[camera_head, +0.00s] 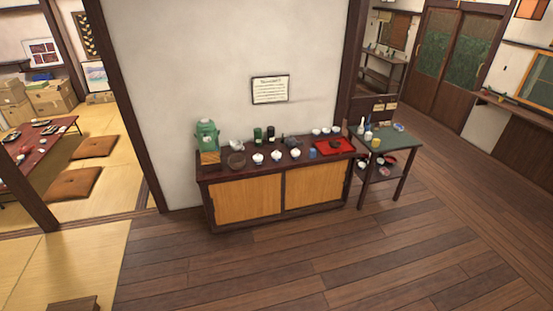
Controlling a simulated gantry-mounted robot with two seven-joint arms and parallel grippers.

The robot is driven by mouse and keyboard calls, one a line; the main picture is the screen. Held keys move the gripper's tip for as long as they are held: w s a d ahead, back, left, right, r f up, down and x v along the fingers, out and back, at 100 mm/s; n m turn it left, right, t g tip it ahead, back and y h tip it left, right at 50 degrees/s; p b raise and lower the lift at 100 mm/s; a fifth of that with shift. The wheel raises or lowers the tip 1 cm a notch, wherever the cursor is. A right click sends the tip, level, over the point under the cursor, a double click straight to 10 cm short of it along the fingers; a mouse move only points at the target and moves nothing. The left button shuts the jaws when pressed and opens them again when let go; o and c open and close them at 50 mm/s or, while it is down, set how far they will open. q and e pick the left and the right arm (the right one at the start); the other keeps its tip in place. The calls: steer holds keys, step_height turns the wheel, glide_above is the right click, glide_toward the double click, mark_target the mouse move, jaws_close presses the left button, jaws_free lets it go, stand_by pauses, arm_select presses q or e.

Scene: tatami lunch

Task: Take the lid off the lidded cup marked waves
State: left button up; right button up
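Several small white lidded cups stand in a row along the front of a dark-topped cabinet: a left one (258,157), a middle one (277,155) and a right one (295,153). They are upright and apart, and each seems to have its lid on. They are too small here to read any marking, so I cannot tell which one has waves. Neither of my grippers is in view.
The cabinet (205,182) stands against the wall. It also holds a green dispenser (207,135), dark canisters, a blue cup (312,153) and a red tray (322,148). A small green-topped table (402,138) adjoins its right. The wooden floor (300,260) in front is clear.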

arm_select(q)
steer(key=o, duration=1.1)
